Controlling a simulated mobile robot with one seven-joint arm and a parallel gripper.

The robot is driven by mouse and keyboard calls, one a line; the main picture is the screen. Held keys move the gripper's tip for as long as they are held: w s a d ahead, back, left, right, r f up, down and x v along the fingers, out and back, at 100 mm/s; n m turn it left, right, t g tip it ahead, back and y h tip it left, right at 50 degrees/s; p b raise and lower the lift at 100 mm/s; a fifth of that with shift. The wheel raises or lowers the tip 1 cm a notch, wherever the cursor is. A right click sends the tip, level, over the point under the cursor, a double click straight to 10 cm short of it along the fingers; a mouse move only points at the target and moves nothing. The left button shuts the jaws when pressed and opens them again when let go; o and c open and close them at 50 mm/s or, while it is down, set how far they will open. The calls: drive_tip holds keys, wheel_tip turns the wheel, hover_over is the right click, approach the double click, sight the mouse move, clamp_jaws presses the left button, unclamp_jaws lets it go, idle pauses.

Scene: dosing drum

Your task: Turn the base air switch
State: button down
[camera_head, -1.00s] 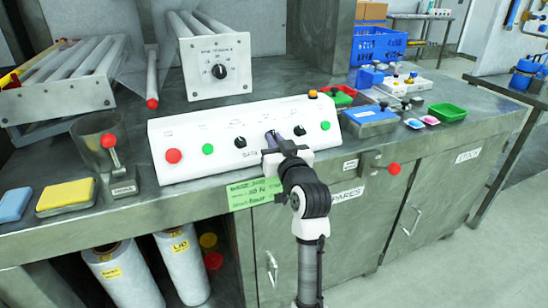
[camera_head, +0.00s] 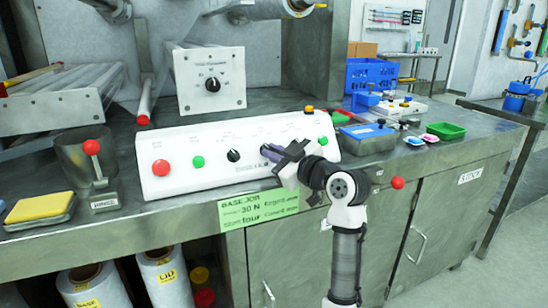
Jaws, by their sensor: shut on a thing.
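The white sloped control panel (camera_head: 206,174) stands on the bench, with a red button (camera_head: 161,167), a green button (camera_head: 198,162) and a black rotary knob (camera_head: 233,156) at its left part. My gripper (camera_head: 270,153) reaches from the lower right to the panel's middle, right of that knob. Its fingers are shut on the base air switch, which they hide almost fully, so its pointer cannot be read. Small print lies on the panel's front just left of the fingers; it is too blurred to read.
A red-balled lever (camera_head: 92,147) is at left, another red ball (camera_head: 398,183) at the bench front right of my arm. A green label (camera_head: 258,208) hangs on the front edge. Blue and green trays (camera_head: 445,131) fill the right.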

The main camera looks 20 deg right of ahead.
idle(0.4)
drive_tip(key=c, duration=1.5)
unclamp_jaws()
drive_tip(key=shift+d, duration=0.1)
drive_tip(key=v, duration=1.3)
drive_tip(key=shift+s+d, duration=0.15)
drive_tip(key=shift+s, duration=0.2)
